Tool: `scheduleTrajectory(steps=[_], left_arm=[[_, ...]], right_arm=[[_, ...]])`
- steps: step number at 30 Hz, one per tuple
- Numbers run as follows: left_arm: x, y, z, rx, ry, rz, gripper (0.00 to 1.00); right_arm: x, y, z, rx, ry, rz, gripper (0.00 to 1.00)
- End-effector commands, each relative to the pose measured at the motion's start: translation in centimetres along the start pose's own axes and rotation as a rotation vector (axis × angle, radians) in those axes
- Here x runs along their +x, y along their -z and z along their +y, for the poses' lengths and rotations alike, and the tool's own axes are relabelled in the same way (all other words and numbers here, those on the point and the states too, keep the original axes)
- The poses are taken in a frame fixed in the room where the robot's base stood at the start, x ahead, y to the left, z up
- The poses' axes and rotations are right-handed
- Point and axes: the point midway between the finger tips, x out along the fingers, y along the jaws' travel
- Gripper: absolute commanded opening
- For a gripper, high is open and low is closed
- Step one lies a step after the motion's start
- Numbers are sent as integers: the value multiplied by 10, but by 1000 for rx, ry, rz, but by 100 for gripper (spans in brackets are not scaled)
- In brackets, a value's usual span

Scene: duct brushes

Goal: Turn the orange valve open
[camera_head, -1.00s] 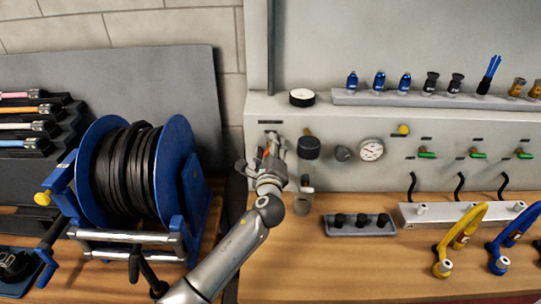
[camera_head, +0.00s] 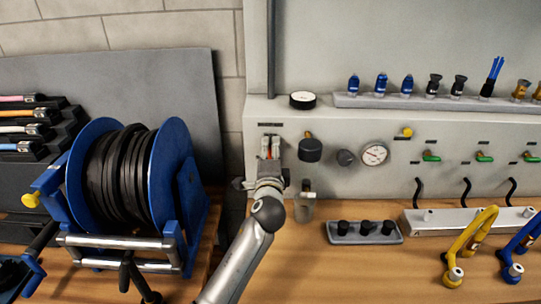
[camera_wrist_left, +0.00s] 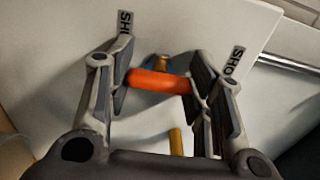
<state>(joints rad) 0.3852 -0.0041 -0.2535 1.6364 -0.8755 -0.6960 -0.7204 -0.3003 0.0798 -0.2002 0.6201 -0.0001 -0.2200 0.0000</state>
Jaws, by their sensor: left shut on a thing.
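The orange valve handle (camera_wrist_left: 158,82) lies across the gap between my left fingers in the left wrist view, with a brass and blue part behind it. In the head view my left gripper (camera_head: 269,148) is at the left end of the grey panel, under a small black label. A bit of orange shows between its fingers there, and the rest of the valve is hidden. The left gripper (camera_wrist_left: 163,88) is shut on the orange handle, which spans from one finger pad to the other. My right gripper is not in view.
A black knob (camera_head: 310,149) and a gauge (camera_head: 374,154) sit close to the right on the panel (camera_head: 350,115). Green-handled valves (camera_head: 431,157) are farther right. A clear cup (camera_head: 305,207) stands below the gripper. A blue hose reel (camera_head: 95,175) stands left.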

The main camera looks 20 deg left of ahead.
Motion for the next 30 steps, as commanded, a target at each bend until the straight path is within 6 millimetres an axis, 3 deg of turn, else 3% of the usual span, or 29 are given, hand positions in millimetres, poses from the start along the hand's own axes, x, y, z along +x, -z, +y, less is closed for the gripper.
scheduleTrajectory(steps=[14, 15, 19, 30], left_arm=[[0, 0, 1, -16, -2, -1, 24], [0, 0, 1, -16, -3, -1, 51], [0, 0, 1, -15, -2, -1, 68], [-1, 0, 0, -13, -1, 0, 70]], right_arm=[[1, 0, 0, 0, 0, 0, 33], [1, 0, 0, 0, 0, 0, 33], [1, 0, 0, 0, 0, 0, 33], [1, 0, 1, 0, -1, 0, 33]])
